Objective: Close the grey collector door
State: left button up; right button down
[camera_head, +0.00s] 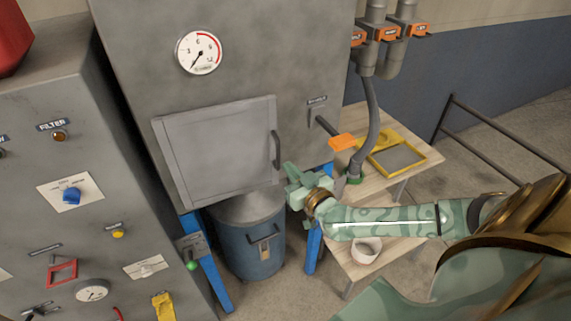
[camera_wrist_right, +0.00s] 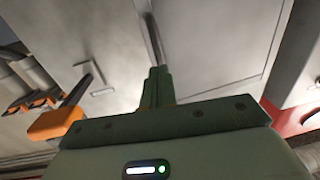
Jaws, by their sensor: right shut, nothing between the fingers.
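The grey collector door (camera_head: 215,150) is a flat square panel on the front of the big grey cabinet. It lies flat or nearly flat against the cabinet; I cannot tell whether a narrow gap is left. Its dark upright bar handle (camera_head: 276,150) is at the right edge. My right gripper (camera_head: 292,178) is shut and empty, just below and right of the handle. In the right wrist view its fingers (camera_wrist_right: 157,88) point up at the handle (camera_wrist_right: 152,40), with the door (camera_wrist_right: 215,45) to the right. Contact cannot be told. My left gripper is out of view.
An orange-tipped lever (camera_head: 341,142) sticks out right of the door. A blue drum (camera_head: 252,245) stands below, between blue legs. A control cabinet (camera_head: 60,110) stands at left.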

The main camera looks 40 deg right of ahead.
aim_at(279, 158)
jog(key=shift+w+d, duration=0.1)
jog(key=shift+w, duration=1.4)
jog(key=w+d, duration=0.1)
jog(key=w, duration=0.2)
jog(key=shift+d+r, duration=0.2)
jog(key=shift+d, duration=0.15)
jog(key=shift+s, duration=0.1)
